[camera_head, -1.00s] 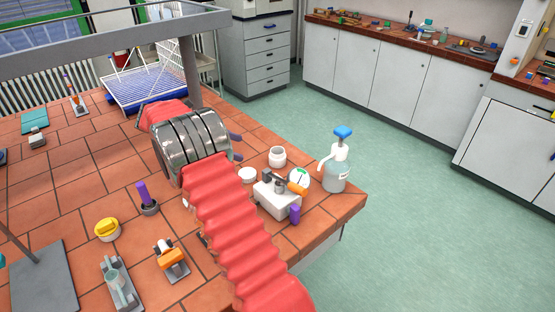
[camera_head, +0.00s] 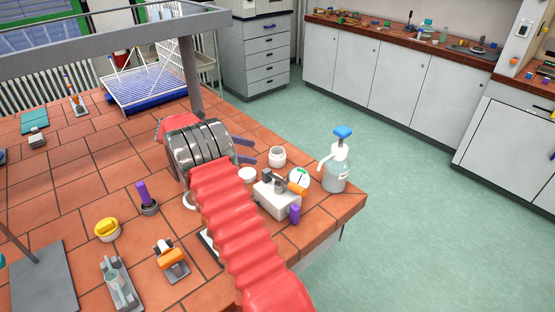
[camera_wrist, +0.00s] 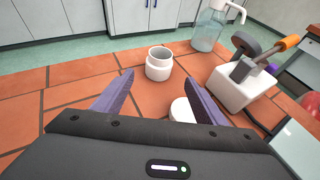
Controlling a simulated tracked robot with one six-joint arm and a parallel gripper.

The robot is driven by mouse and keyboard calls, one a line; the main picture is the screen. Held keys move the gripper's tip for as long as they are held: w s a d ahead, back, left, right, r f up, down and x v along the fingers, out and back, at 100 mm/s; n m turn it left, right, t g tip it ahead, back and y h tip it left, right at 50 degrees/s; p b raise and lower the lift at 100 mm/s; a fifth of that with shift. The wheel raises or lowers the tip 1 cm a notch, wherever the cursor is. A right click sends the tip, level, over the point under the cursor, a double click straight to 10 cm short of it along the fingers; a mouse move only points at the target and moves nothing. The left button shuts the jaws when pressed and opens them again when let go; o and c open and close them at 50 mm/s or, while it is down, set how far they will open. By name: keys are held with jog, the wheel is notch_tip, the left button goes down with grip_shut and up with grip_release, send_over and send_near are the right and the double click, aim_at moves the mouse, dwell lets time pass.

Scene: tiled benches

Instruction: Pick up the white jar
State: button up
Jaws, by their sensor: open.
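The white jar (camera_head: 277,157) stands upright and open-topped on the tiled bench near its far right edge. A white lid-like disc (camera_wrist: 182,110) lies on the bench, partly hidden by my right finger.
A white box with a dark and orange tool (camera_head: 277,196), a round white item (camera_head: 299,178) and a blue-topped wash bottle (camera_head: 337,167) stand right of the jar. The bench edge is close behind it. Tiles left of the jar are clear.

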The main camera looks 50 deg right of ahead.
aim_at(270, 155)
jog(key=shift+x, duration=2.75)
jog(key=shift+x, duration=2.6)
jog(key=shift+w+r, duration=0.1)
jog(key=c, duration=1.1)
notch_tip(270, 155, up, 10)
jog(key=shift+r, duration=0.1)
